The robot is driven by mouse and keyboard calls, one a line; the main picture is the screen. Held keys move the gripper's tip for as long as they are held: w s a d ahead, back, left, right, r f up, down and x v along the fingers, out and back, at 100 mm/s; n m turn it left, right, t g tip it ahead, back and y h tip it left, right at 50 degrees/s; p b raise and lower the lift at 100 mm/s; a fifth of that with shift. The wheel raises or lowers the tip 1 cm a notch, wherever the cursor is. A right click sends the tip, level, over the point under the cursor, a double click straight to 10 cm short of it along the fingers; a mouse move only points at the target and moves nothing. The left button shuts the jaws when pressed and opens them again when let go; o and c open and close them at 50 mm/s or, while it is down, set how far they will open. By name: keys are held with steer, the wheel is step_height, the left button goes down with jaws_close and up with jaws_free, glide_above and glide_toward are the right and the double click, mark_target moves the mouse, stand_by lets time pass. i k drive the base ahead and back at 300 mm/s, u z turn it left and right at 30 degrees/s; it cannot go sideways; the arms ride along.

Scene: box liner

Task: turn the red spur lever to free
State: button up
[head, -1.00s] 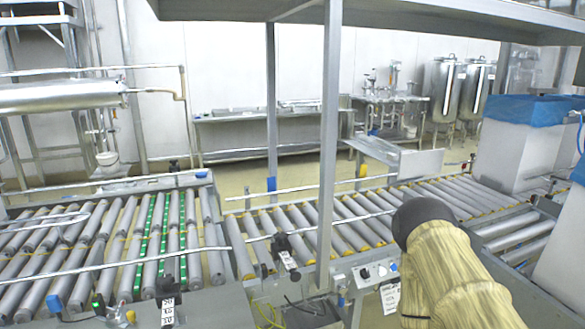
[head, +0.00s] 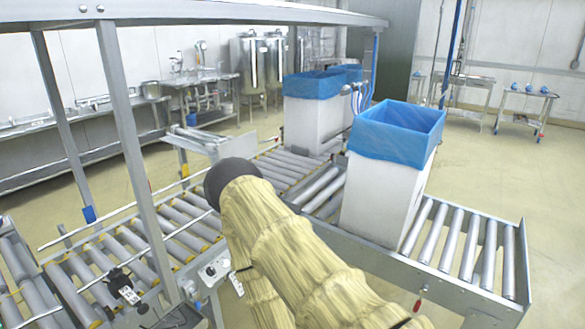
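A small red part (head: 418,305), which looks like the red lever, hangs at the near side rail of the right-hand roller spur (head: 452,287). It is too small to tell which way it is turned. My arm, in a yellowish sleeve with a dark rounded joint, crosses the lower middle of the head view. The sleeve's lower part runs out of the bottom edge, left of the red part. My gripper is not seen.
A white box with a blue liner (head: 385,190) stands on the spur; more lined boxes (head: 315,110) stand behind. A roller conveyor (head: 130,250) and grey frame post (head: 135,160) are at left. Floor (head: 530,190) at right is clear.

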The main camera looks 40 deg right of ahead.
mark_target(424, 290)
steer(key=z, duration=2.15)
steer(key=k, duration=0.5)
steer(key=u, duration=0.55)
steer(key=i, duration=1.15)
steer(key=z, duration=0.2)
